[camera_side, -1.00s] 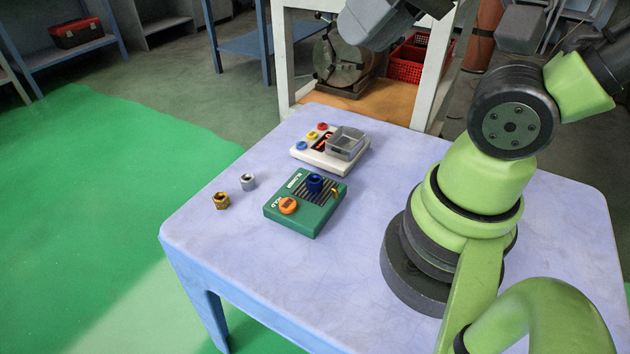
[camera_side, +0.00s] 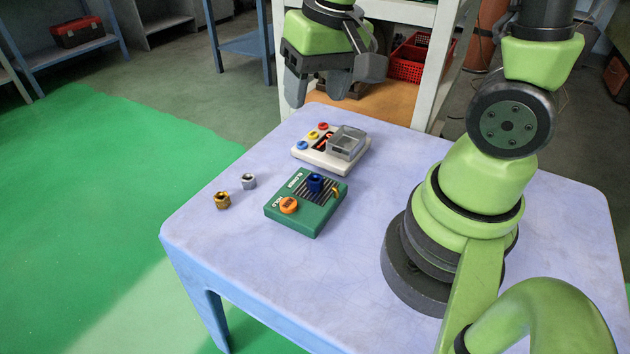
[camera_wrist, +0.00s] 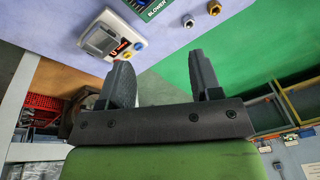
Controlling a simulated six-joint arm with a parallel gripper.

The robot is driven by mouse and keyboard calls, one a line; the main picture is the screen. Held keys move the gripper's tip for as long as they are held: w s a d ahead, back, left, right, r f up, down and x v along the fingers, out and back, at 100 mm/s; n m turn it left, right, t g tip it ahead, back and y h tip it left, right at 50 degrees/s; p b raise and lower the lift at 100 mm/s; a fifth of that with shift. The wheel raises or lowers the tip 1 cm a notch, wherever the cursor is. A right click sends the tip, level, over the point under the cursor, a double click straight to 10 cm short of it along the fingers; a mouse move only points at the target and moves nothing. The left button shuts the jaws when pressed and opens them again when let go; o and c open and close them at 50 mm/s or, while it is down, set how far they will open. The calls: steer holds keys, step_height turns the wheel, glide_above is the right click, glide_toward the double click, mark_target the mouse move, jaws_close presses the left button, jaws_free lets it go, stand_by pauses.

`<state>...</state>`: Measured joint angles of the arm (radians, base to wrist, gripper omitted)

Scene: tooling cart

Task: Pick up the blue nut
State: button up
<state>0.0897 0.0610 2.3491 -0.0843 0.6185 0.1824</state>
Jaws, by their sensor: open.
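The blue nut (camera_side: 315,183) sits upright on top of the green box (camera_side: 318,222), near its upper edge, beside an orange knob. My gripper (camera_side: 320,98) hangs above the far edge of the table, behind the white box and well away from the nut. In the wrist view my gripper (camera_wrist: 163,75) has its two fingers spread wide with nothing between them.
A white box (camera_side: 318,158) with coloured buttons and a grey tray (camera_side: 347,143) stands behind the green box. A brass nut (camera_side: 222,200) and a silver nut (camera_side: 249,181) lie to the left on the table (camera_side: 270,280). The table's front is clear.

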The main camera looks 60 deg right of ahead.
mark_target(315, 178)
steer(key=shift+w+d+f+g, duration=0.2)
steer(key=shift+f+g, duration=0.2)
steer(key=shift+f, duration=2.55)
steer(key=shift+w+d+f+g, duration=0.15)
steer(key=shift+d+f+g, duration=0.2)
steer(key=shift+f, duration=2.6)
steer(key=shift+w+d+f+g, duration=0.15)
steer(key=shift+f+g, duration=0.3)
steer(key=shift+f, duration=2.5)
steer(key=shift+c, duration=0.4)
jaws_close()
steer(key=shift+r, duration=0.2)
step_height(315, 178, up, 10)
steer(key=shift+f, duration=0.15)
